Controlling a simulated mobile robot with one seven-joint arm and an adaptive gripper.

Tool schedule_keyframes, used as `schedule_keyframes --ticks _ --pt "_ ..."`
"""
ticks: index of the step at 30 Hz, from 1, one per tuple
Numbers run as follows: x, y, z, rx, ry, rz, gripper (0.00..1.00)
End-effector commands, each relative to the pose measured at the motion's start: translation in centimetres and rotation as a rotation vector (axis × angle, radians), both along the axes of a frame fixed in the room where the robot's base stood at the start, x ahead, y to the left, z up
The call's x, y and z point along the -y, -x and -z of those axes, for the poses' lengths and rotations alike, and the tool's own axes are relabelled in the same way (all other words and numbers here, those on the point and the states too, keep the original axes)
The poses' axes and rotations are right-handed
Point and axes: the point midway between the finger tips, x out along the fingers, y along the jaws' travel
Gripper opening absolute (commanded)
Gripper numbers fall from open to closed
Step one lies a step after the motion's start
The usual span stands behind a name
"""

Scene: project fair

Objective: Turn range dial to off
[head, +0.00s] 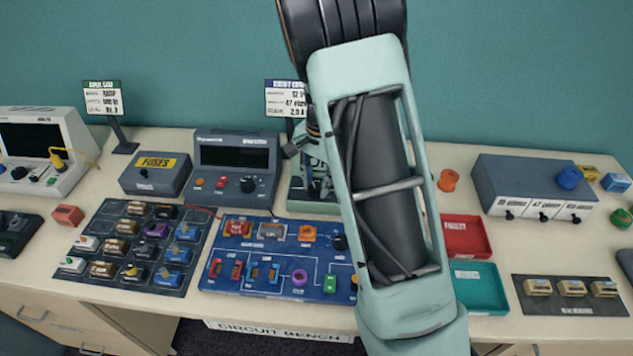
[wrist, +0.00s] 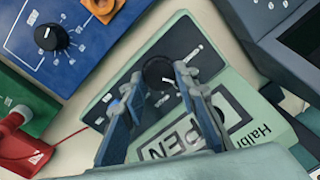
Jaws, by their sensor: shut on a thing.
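A green instrument (wrist: 205,95) with a panel reading "OPEN" fills the middle of the wrist view. Its round black dial (wrist: 158,72) sits at the far end of the panel. White marks around this dial are too small to read. My gripper (wrist: 158,78) is shut on this dial, its two blue-grey fingers at either side of it. In the head view the green instrument (head: 312,200) is mostly hidden behind my arm, and the dial and fingertips are hard to make out. A dark grey meter (head: 235,160) with its own black dial (head: 247,184) stands left of it.
A blue circuit board (head: 285,280) lies in front, with a black knob (wrist: 50,37) close by in the wrist view. A red tray (head: 465,237) and a teal tray (head: 482,288) lie right of my arm. A sign stands behind the instrument. A red wire runs nearby.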

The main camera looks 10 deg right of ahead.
Motion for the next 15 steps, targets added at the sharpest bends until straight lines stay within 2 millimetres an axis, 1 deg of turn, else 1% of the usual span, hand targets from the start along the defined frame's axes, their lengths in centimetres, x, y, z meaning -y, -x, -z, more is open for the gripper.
schedule_keyframes --ticks 9,15 --pt "0.04 0.08 -0.15 0.0 0.002 0.238 0.03" --pt "0.06 0.11 -0.14 0.001 0.001 0.365 0.03"
